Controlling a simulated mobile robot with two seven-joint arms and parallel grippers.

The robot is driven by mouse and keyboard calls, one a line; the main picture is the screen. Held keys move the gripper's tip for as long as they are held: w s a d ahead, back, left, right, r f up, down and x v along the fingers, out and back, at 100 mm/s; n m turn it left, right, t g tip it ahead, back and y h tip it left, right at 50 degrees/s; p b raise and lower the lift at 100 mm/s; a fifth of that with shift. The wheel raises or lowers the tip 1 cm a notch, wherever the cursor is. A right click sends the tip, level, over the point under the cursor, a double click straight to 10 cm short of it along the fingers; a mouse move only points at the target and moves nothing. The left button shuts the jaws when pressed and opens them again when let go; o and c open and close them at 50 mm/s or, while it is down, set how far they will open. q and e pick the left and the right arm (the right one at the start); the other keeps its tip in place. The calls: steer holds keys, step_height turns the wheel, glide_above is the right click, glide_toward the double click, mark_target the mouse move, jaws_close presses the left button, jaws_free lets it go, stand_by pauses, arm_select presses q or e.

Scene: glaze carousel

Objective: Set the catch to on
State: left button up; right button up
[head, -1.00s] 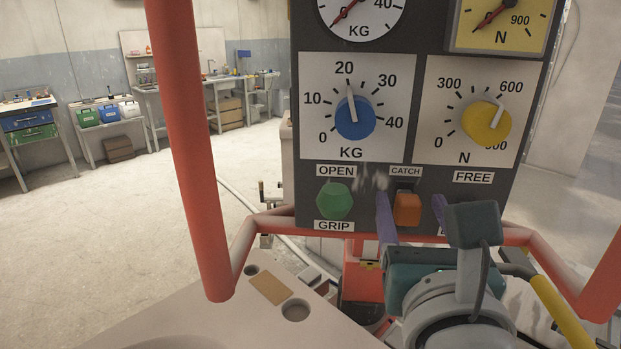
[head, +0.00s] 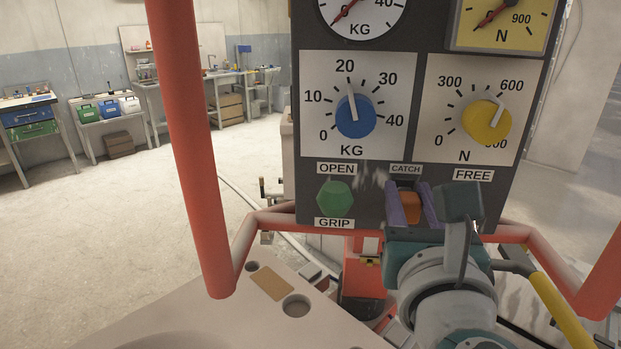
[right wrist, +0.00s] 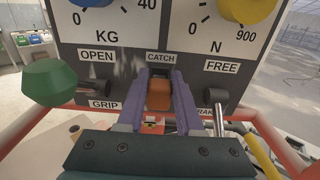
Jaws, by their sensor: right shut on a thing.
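The catch (head: 409,209) is an orange switch under the CATCH label on the dark control panel (head: 281,60). It also shows in the right wrist view (right wrist: 159,96), with a dark recess just above it. My right gripper (head: 411,194) has its two purple fingers on either side of the catch, shut on it. The fingers show left and right of it in the right wrist view (right wrist: 159,88). I cannot read any on or off marking by the catch. My left gripper is in neither view.
Left of the catch is a green knob (head: 335,199) between OPEN and GRIP labels. Right of it, a dark lever (right wrist: 216,97) sits under FREE. A blue dial (head: 355,117) and a yellow dial (head: 486,121) are above. A red tubular frame (head: 190,140) surrounds the panel.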

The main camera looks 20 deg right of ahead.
jaws_close()
stand_by(0.3)
stand_by(0.5)
step_height(320, 180, down, 4)
steer(key=b, duration=0.4)
steer(key=shift+f, duration=0.25)
steer(key=o, duration=0.9)
jaws_free()
